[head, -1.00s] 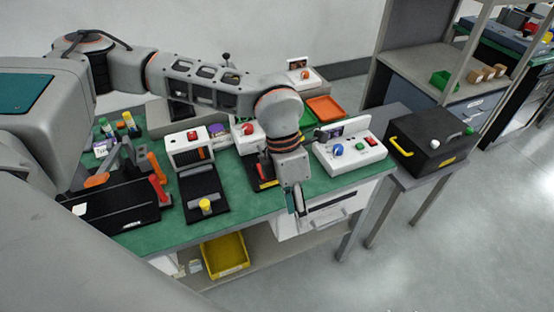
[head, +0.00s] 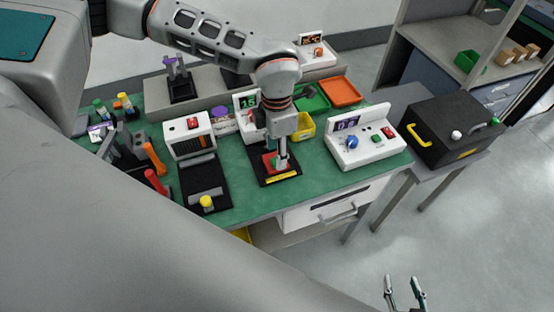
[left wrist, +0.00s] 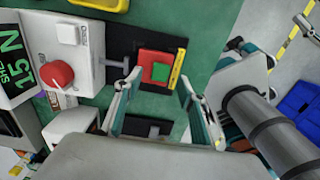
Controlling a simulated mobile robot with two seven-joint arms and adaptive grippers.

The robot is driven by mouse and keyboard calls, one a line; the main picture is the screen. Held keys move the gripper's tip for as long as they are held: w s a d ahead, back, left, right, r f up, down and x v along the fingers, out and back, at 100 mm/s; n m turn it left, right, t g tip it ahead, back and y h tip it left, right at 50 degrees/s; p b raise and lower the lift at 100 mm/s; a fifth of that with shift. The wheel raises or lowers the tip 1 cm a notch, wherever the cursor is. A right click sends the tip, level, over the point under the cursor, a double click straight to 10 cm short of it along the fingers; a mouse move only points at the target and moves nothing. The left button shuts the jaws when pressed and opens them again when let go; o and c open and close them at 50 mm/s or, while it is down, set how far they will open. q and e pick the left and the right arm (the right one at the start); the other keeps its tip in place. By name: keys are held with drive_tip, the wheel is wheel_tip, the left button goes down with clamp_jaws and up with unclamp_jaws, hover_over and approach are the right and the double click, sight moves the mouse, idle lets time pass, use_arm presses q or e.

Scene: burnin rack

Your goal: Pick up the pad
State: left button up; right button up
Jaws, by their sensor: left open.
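A small green square pad (left wrist: 160,72) sits on a red block (left wrist: 147,64) on a black base with a yellow label strip in the left wrist view. In the head view the red block (head: 267,161) is partly hidden by my left gripper (head: 281,162). That gripper points down over it. In the left wrist view my left gripper (left wrist: 160,78) is open, with one finger on each side of the red block and pad. Whether the fingers touch the block cannot be told. My right gripper (head: 404,285) is open and empty, low over the floor at the bottom right.
A white device with a red knob (left wrist: 57,74) stands close beside the black base. A yellow bin (head: 304,127) is behind my left gripper. A white control box (head: 362,147) stands to the right, and a black fixture with a yellow knob (head: 206,202) to the left. Green mat between is clear.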

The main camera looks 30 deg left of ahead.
use_arm(q)
drive_tip(key=shift+f, duration=1.25)
drive_tip(key=c, duration=0.8)
drive_tip(key=shift+r, duration=0.1)
